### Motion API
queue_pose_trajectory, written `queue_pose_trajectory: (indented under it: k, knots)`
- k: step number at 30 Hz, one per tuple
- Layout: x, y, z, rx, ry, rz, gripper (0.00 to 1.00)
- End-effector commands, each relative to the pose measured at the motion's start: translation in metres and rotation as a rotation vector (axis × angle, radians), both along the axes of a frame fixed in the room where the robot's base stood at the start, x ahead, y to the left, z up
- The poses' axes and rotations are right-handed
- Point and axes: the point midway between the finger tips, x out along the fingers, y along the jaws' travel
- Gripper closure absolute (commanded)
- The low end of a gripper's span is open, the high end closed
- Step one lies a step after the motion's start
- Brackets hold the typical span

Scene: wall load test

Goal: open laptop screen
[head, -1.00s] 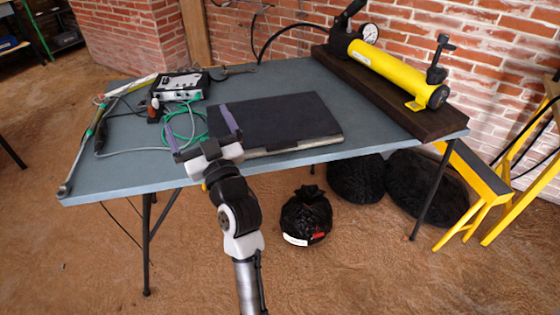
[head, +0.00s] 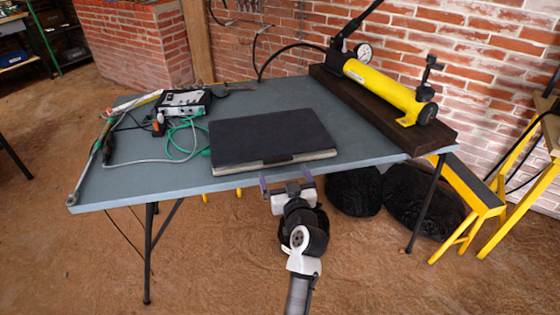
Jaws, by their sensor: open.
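The laptop (head: 270,137) lies on the blue-grey table (head: 145,182) near its front edge. Its dark lid is shut, and a lighter base edge shows along the front, with a dark notch near the middle.
A yellow hydraulic pump (head: 385,88) with a gauge stands on a dark wooden beam (head: 440,137) at the right. A measuring box (head: 182,102), green and grey cables and a long torque wrench (head: 90,165) lie at the left. Black bags (head: 425,208) sit under the table.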

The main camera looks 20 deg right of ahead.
Motion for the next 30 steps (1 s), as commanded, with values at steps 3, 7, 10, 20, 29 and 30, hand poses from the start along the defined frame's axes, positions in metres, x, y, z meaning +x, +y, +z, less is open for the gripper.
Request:
queue_pose_trajectory:
  k: [3,7,10,20,29,30]
  knots:
    - [0.023,-0.002,0.003,0.0,0.0,0.002,0.0]
    - [0.04,-0.004,0.002,0.0,0.001,0.002,0.0]
    - [0.048,-0.005,0.001,0.0,0.0,0.001,0.0]
    - [0.052,-0.005,0.0,0.001,0.0,0.0,0.0]
    - [0.052,-0.005,0.0,0.001,-0.001,0.0,0.35]
    - [0.052,-0.005,0.0,0.001,-0.001,0.0,0.41]
